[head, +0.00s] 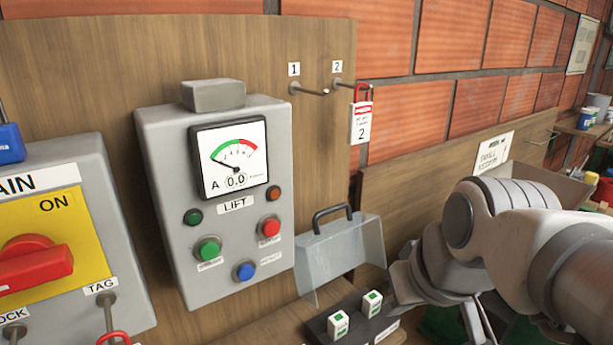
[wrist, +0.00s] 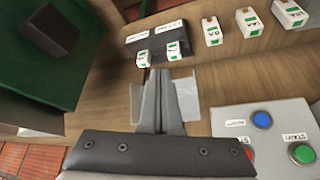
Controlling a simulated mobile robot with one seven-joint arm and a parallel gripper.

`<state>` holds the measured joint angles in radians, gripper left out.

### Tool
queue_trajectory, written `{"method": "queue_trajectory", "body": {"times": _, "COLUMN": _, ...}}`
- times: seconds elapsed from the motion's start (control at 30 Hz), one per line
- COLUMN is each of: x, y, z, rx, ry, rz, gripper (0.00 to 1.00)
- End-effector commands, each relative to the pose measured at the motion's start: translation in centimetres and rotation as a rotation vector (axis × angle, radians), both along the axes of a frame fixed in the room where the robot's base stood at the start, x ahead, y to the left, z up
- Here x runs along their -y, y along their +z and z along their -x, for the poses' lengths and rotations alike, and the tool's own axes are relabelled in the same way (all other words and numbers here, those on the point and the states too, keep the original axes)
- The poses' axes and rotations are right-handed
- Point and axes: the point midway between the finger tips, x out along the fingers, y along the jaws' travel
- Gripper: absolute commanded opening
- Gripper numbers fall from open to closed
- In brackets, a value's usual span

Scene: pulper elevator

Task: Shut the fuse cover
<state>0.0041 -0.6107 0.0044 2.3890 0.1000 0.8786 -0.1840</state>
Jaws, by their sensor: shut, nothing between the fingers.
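The fuse cover (head: 342,258) is a clear box with a dark handle (head: 332,212). It stands raised against the wooden board, to the right of the LIFT panel, so it is open. The dark fuse block (head: 318,328) lies below it, with two white-and-green fuses (head: 370,304) uncovered. My gripper (head: 395,290) is just right of the cover in the head view, partly hidden by its own wrist. In the wrist view my gripper (wrist: 161,73) is shut and empty, its fingers in front of the clear cover (wrist: 188,98). I cannot tell whether they touch it.
The grey LIFT panel (head: 165,215) with meter and buttons is left of the cover. A MAIN switch panel (head: 95,215) is at far left. Several loose fuses (wrist: 212,31) lie beside the block. A green bin (wrist: 40,55) is at left in the wrist view. A red-shackled tag (head: 361,122) hangs from hook 2.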

Motion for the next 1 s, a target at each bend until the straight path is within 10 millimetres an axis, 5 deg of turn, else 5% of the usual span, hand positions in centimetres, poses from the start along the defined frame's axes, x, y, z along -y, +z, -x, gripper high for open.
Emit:
{"method": "queue_trajectory", "body": {"times": 0.03, "x": -0.5, "y": 2.8, "z": -1.7, "rx": -0.002, "ry": 0.043, "rz": -0.004, "gripper": 0.0}}
{"method": "queue_trajectory", "body": {"times": 0.2, "x": -2.4, "y": 7.1, "z": -6.5, "rx": 0.016, "ry": 0.189, "rz": -0.015, "gripper": 0.0}}
{"method": "queue_trajectory", "body": {"times": 0.5, "x": -4.8, "y": 12.0, "z": -14.0, "rx": 0.071, "ry": 0.389, "rz": -0.028, "gripper": 0.0}}
{"method": "queue_trajectory", "body": {"times": 0.77, "x": -5.5, "y": 12.3, "z": -16.2, "rx": 0.09, "ry": 0.444, "rz": -0.029, "gripper": 0.0}}
{"method": "queue_trajectory", "body": {"times": 1.0, "x": -6.5, "y": 9.3, "z": -17.7, "rx": 0.086, "ry": 0.442, "rz": -0.03, "gripper": 0.0}}
